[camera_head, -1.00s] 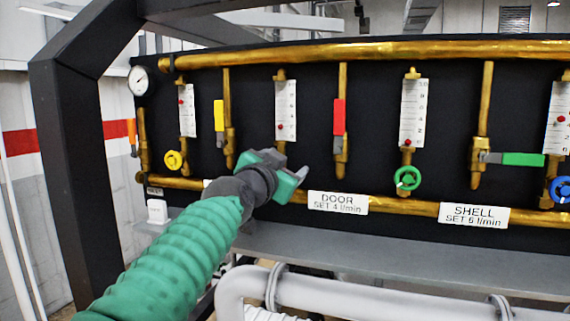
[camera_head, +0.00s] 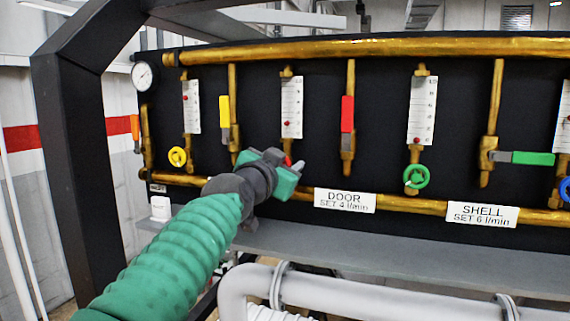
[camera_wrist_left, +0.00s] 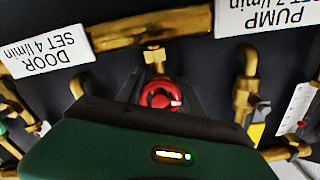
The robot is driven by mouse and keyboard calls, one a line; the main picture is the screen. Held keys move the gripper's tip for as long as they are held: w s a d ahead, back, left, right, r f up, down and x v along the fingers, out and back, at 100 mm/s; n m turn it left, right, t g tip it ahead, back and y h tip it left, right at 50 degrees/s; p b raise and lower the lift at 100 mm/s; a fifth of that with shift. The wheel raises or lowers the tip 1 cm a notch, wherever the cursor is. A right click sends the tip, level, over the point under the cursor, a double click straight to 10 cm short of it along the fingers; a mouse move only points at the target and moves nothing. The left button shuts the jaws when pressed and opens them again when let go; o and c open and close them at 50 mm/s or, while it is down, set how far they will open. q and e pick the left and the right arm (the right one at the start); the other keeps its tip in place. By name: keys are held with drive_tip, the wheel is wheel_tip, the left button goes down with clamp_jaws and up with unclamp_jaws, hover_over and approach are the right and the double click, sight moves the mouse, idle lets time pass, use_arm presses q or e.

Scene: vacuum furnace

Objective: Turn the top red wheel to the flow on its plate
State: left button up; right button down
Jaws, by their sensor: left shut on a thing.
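The red wheel (camera_wrist_left: 160,95) sits below a brass fitting in the left wrist view, between the two fingers of my left gripper (camera_wrist_left: 163,88). In the head view, only a small red part of the wheel (camera_head: 287,160) shows behind my left gripper (camera_head: 284,168), which is shut on it. Above it is a white flow scale (camera_head: 292,107) with a red float in its lower part. The plate to its lower right (camera_head: 345,200) reads DOOR, SET 4 l/min. My right gripper is not in view.
A yellow wheel (camera_head: 177,156) is to the left and a green wheel (camera_head: 416,177) to the right. Yellow (camera_head: 224,111) and red (camera_head: 347,114) lever handles hang nearby. A grey ledge (camera_head: 380,252) and a thick pale pipe (camera_head: 370,292) run below the panel.

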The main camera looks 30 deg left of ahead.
use_arm(q)
drive_tip(key=shift+n+b, duration=0.35)
drive_tip(key=shift+n, duration=0.65)
drive_tip(key=n, duration=0.2)
drive_tip(key=shift+r+n+b, duration=0.1)
drive_tip(key=shift+n+b, duration=0.2)
drive_tip(key=n, duration=0.4)
drive_tip(key=shift+s+a+r+n, duration=0.1)
drive_tip(key=shift+n, duration=0.2)
drive_tip(key=o, duration=1.4)
